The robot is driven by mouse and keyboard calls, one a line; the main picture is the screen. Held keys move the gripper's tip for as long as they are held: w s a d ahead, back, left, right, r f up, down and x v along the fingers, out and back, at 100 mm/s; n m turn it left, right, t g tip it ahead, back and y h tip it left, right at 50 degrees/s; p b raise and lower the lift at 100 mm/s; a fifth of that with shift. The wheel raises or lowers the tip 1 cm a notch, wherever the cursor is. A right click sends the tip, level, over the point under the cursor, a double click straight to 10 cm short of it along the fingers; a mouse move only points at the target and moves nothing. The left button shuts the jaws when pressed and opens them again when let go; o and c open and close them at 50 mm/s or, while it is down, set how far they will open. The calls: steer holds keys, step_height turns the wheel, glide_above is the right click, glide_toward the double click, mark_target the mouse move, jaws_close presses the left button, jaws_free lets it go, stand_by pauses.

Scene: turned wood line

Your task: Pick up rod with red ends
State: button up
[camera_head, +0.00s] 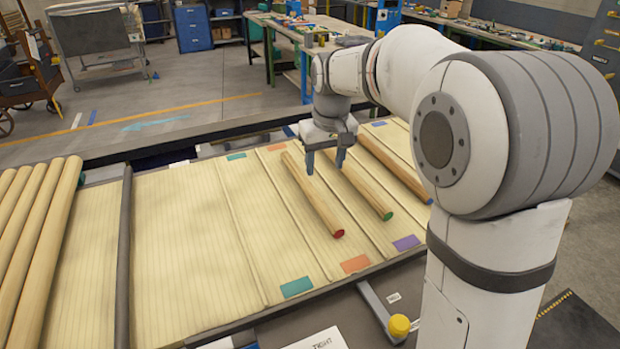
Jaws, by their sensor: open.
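The rod with a red end (314,197) lies on the pale slatted surface (180,240), its red end face towards me. Its far end face is not clearly visible. A similar rod with a green end (365,190) lies to its right, and my gripper partly covers its far part. My gripper (325,170) points down with its two fingers apart and empty. It appears between the far parts of these two rods. I cannot tell its exact height above the surface.
Another rod (395,168) lies further right, partly behind my arm. Several rods (40,240) lie side by side at the left, beyond a dark divider (124,260). Teal (297,287), orange (355,264) and purple (406,243) patches mark the near edge. The middle-left surface is clear.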

glide_above(308, 183)
steer(key=s+d, duration=0.1)
steer(key=s, duration=0.1)
step_height(308, 183, down, 3)
steer(key=shift+w+r+n+g+b, duration=0.1)
steer(key=shift+n+g+b, duration=0.2)
steer(key=shift+w+a+f, duration=0.1)
steer(key=shift+w+f, duration=0.05)
steer(key=shift+f, duration=0.2)
steer(key=f, duration=0.2)
steer(key=w+f, duration=0.1)
steer(key=f, duration=0.1)
steer(key=a+f+p, duration=0.1)
steer(key=f, duration=0.2)
steer(key=shift+w+f, duration=0.1)
steer(key=shift+w, duration=0.1)
steer(key=shift+c, duration=0.5)
jaws_close()
